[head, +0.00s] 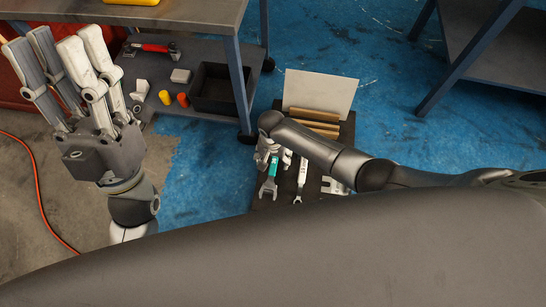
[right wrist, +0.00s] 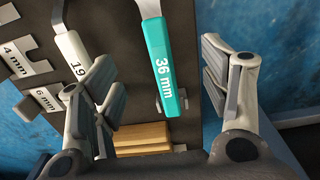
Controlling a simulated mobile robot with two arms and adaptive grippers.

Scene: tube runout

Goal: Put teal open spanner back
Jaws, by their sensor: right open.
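The teal open spanner, marked 36 mm, lies along the dark tool board. It shows in the head view (head: 269,186) with its jaw toward the front. In the right wrist view its handle (right wrist: 162,72) hangs between the open fingers of my right gripper (right wrist: 157,82), with a gap on both sides. In the head view my right gripper (head: 268,153) is over the board, partly hidden by my arm. The spanner's jaw is cut off in the wrist view, so its seating cannot be told. My left gripper (head: 58,62) is raised at the left, open and empty.
A white 19 spanner (right wrist: 75,55) is beside the teal one. Pale labelled brackets (right wrist: 22,58) and wooden blocks (right wrist: 142,138) are on the board. A pale panel (head: 318,92) stands behind.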

